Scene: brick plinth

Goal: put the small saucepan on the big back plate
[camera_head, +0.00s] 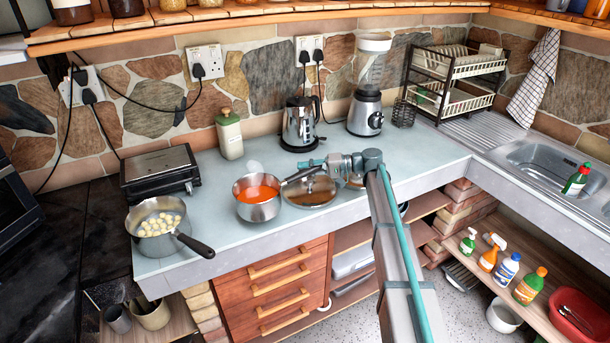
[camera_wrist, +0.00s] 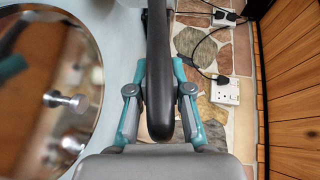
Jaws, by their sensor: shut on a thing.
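A steel saucepan of red-orange soup (camera_head: 258,196) is over the pale worktop, right of a second pan. My gripper (camera_head: 312,166) is shut on its dark handle, which points right. In the wrist view the black handle (camera_wrist: 160,60) runs between my gripper's fingers (camera_wrist: 160,98). I cannot tell whether the saucepan touches the worktop. The second pan (camera_head: 158,228), holding pale round pieces, stands at the worktop's left front corner, its black handle pointing front right. I cannot make out the big back plate; only a dark surface (camera_head: 92,235) shows at the left.
A round lid (camera_head: 310,191) lies right beside the saucepan; it also shows in the wrist view (camera_wrist: 45,95). A black and silver grill (camera_head: 160,172), bottle (camera_head: 229,134), kettle (camera_head: 300,124) and blender (camera_head: 366,105) stand behind. The worktop (camera_head: 222,232) is clear in front.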

